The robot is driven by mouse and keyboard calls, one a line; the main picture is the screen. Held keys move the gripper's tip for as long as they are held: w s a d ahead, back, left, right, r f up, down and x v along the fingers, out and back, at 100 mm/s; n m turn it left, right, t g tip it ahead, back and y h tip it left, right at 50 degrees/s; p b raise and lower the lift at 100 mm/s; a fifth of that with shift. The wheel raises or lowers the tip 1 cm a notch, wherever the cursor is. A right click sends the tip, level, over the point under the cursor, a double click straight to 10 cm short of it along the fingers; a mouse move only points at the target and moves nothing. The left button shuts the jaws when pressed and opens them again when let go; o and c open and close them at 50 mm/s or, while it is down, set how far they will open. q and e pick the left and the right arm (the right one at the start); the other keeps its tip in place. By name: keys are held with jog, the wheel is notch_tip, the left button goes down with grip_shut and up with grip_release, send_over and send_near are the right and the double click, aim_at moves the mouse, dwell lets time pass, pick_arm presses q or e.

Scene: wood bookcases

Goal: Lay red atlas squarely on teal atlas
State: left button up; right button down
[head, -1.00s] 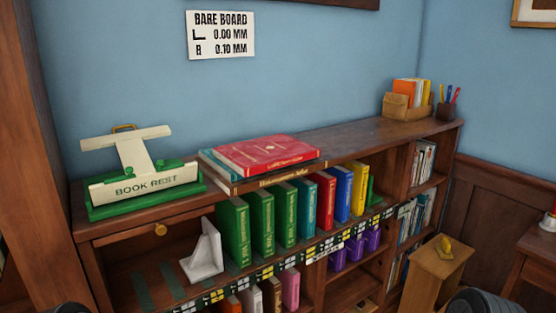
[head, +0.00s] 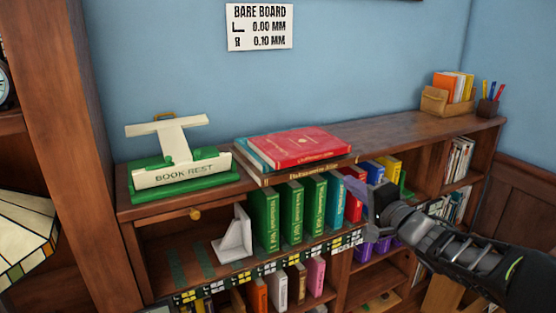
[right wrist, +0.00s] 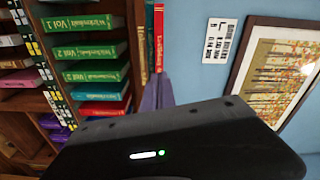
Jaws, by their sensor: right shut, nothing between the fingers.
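The red atlas (head: 300,146) lies flat on top of a stack on the bookcase top. The teal atlas (head: 254,156) is under it, showing as a strip along the left side, so the red one sits offset to the right. A brown atlas (head: 290,176) is at the bottom. In the right wrist view the red atlas (right wrist: 158,38) and teal atlas (right wrist: 149,30) show edge-on beyond my fingers. My right gripper (head: 370,204) is shut and empty, in front of the shelf, below and right of the stack. My left gripper is not in view.
A green and cream book rest (head: 183,174) stands left of the stack. Green volumes (head: 265,217) and other coloured books fill the shelf below, beside a white bookend (head: 234,238). The bookcase top (head: 393,133) is clear between the stack and the card box (head: 447,102).

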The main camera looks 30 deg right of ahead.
aim_at(312, 156)
jog(key=shift+a+m+y, duration=0.3)
jog(key=shift+m, duration=0.9)
jog(key=w, duration=0.9)
jog(key=w+p, duration=0.1)
jog(key=w, duration=0.4)
jog(key=shift+d, duration=0.35)
jog(key=shift+r, duration=0.1)
